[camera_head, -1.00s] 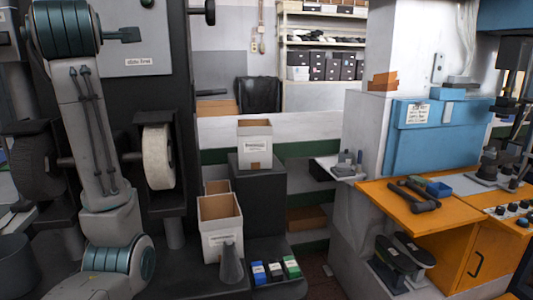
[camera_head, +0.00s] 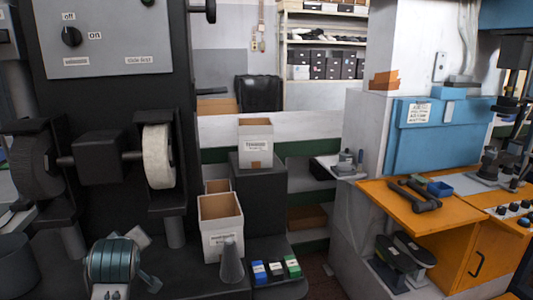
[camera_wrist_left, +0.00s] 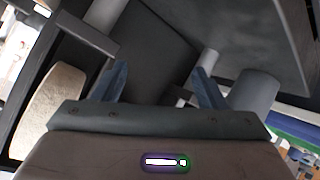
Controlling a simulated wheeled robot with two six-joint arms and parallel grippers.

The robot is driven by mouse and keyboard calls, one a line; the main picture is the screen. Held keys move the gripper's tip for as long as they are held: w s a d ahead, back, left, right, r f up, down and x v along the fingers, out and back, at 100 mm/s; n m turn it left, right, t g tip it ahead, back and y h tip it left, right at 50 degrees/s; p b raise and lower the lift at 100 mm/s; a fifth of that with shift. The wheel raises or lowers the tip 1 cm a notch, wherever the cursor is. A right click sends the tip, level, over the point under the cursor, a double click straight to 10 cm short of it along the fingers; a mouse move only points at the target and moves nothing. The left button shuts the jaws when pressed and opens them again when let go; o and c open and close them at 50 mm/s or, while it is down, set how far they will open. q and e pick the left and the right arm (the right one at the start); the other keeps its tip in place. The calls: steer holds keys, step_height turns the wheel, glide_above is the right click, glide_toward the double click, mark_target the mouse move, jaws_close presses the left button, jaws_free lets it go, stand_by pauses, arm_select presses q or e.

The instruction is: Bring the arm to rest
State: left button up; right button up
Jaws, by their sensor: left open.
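My left arm (camera_head: 115,260) shows at the bottom left of the head view, folded low in front of the dark grinding machine. In the left wrist view my left gripper (camera_wrist_left: 158,85) has its two bluish fingers spread wide apart. I see nothing between the fingers; dark machine surfaces lie beyond them. My right gripper is not in view.
The grinding machine (camera_head: 115,95) with a pale wheel (camera_head: 158,157) stands at left. Two open white boxes (camera_head: 221,243) (camera_head: 255,152) stand near the middle, with a grey cone (camera_head: 231,265) and small colored boxes (camera_head: 275,270) in front. An orange bench (camera_head: 410,207) stands at right.

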arm_select(q)
steer(key=s+d+f+m+g+h, duration=0.25)
steer(key=s+f+m, duration=0.35)
steer(key=s+f, duration=1.15)
steer(key=s+d+f+m+g+h, duration=0.1)
steer(key=s+f+m+g, duration=0.15)
steer(key=s+f, duration=0.45)
steer(key=s+d+f+m+g+h, duration=0.1)
steer(key=s+d+f+m+g, duration=0.2)
steer(key=s, duration=0.8)
steer(key=s+a+p+x, duration=0.1)
steer(key=s+x, duration=0.1)
steer(key=x, duration=1)
steer(key=s+a+f+p+x, duration=0.1)
steer(key=x, duration=1.1)
steer(key=s+a+f, duration=0.1)
steer(key=s+f, duration=0.5)
steer(key=f, duration=0.3)
steer(key=s+f+g, duration=0.1)
steer(key=s+f, duration=0.6)
steer(key=f, duration=0.1)
steer(key=shift+a+f+p, duration=0.35)
steer(key=shift+a+f, duration=0.05)
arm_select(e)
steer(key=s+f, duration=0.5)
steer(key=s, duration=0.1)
